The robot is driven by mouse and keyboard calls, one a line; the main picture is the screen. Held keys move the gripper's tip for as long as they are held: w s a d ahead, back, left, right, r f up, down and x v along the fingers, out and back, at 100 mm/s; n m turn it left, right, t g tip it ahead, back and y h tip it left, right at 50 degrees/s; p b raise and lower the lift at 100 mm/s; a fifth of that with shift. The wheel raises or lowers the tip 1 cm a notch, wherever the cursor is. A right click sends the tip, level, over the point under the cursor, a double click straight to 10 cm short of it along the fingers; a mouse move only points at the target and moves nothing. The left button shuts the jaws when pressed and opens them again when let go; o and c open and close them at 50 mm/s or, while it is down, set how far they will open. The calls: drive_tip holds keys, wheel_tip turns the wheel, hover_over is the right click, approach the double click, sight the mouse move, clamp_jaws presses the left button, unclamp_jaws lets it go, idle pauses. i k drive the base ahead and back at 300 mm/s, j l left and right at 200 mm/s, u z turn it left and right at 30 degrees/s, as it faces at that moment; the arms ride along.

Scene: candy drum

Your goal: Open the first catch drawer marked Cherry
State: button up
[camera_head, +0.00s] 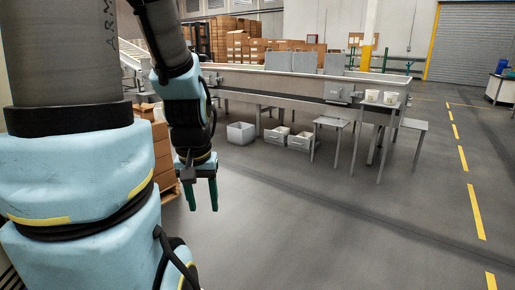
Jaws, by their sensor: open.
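My gripper (202,190) hangs pointing down at the left, with its two green fingers apart and nothing between them. It is in front of the long bench-like machine (290,82) and well apart from it. Under the machine stand two pale drawer-like boxes, one on the left (277,138) and one on the right (299,143). A larger grey bin (240,133) sits left of them. Any Cherry marking is too small to read, so I cannot tell which is the Cherry drawer.
A small stand (384,108) holding white tubs (371,96) is at the machine's right, with low grey step-like tables (331,122) beside it. Stacked cartons (162,150) stand behind my arm at the left. The grey floor (330,220) in front is clear.

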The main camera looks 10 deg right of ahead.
sight(298, 141)
drive_tip(key=i+l+z, duration=0.35)
drive_tip(key=i, duration=0.45)
drive_tip(key=i+z, duration=0.4)
drive_tip(key=i, duration=2.45)
drive_tip(key=i+u, duration=0.1)
drive_tip(key=i, duration=0.55)
drive_tip(key=i+l, duration=0.1)
drive_tip(key=i, duration=0.55)
drive_tip(key=i+l+u, duration=0.15)
drive_tip(key=i, duration=0.5)
drive_tip(key=i+u, duration=0.3)
